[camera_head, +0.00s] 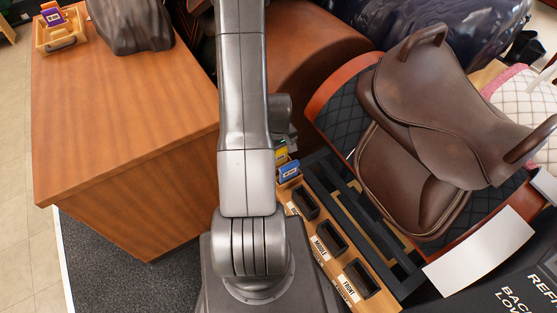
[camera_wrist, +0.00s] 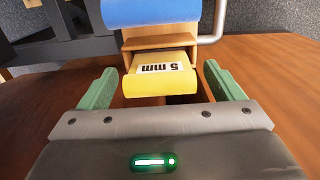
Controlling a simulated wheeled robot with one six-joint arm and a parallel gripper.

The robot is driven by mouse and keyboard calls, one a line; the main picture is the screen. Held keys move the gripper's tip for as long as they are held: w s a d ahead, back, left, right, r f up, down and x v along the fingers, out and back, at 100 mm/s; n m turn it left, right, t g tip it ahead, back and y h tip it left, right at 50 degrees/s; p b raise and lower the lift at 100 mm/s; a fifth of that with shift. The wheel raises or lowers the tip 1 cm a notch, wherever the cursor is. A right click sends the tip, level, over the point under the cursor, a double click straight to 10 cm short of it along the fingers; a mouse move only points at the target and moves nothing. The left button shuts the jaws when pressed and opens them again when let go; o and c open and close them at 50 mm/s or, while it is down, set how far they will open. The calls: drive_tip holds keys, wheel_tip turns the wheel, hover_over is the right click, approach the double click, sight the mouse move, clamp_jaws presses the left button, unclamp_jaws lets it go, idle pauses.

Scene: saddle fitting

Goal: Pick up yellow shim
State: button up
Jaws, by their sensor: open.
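The yellow shim (camera_wrist: 158,84) lies in front of my gripper in the wrist view, with a white label reading "5 mm" upside down. It sits in a wooden holder (camera_wrist: 160,42). My gripper (camera_wrist: 159,70) is open, with one green finger on each side of the shim and visible gaps between. Nothing is held. In the head view a small part of the yellow shim (camera_head: 281,154) shows beside my arm, and the gripper's fingers cannot be made out there.
A blue shim (camera_head: 289,170) stands close to the yellow one; its blue end (camera_wrist: 150,12) shows beyond it in the wrist view. Labelled slots (camera_head: 331,238) run along the wooden rack. A brown saddle (camera_head: 440,110) is at right. A wooden cabinet (camera_head: 125,100) is at left.

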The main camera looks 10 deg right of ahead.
drive_tip(key=shift+f, duration=0.75)
drive_tip(key=c, duration=1.1)
drive_tip(key=shift+o, duration=0.2)
drive_tip(key=shift+r, duration=0.15)
